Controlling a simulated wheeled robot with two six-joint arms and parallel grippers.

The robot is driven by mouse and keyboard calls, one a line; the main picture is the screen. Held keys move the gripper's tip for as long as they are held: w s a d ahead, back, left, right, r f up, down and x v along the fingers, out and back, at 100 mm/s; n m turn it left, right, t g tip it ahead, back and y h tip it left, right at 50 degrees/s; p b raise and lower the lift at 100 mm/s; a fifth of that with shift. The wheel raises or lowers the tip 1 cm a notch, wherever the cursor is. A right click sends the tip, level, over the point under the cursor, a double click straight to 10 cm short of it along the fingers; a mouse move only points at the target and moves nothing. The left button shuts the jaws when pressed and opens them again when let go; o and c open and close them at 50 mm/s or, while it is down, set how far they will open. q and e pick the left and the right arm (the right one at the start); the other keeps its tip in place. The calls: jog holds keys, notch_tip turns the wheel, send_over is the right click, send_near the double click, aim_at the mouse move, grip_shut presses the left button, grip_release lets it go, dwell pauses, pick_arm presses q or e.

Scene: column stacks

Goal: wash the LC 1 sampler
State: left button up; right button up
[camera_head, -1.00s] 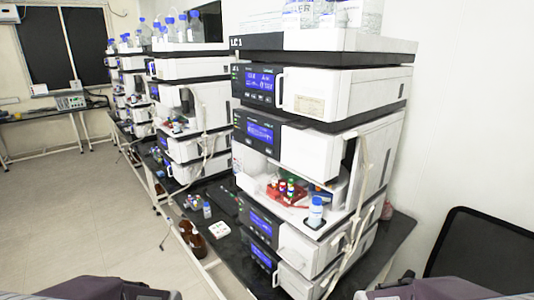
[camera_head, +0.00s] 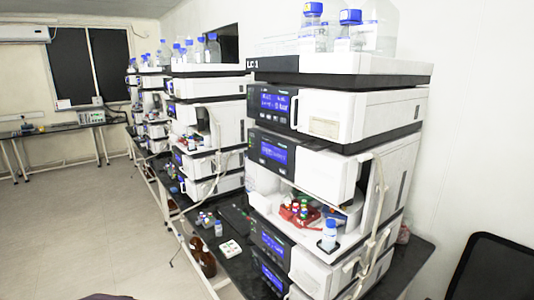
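The LC 1 stack (camera_head: 335,120) stands on the dark bench to the right, with its label on the top tray's edge. Its sampler is the open bay (camera_head: 265,182) in the middle of the stack. Inside the bay is a red tray (camera_head: 294,219) of vials with coloured caps. A white bottle with a blue cap (camera_head: 329,236) stands at the bay's front right. Neither gripper shows; only a sliver of my own body is at the bottom left edge.
More instrument stacks (camera_head: 207,110) line the bench to the left. Small vials and a white box (camera_head: 230,248) lie on the bench beside LC 1. Brown bottles (camera_head: 203,258) stand below the bench edge. A black chair (camera_head: 497,270) is at the lower right. Open floor (camera_head: 110,225) lies left.

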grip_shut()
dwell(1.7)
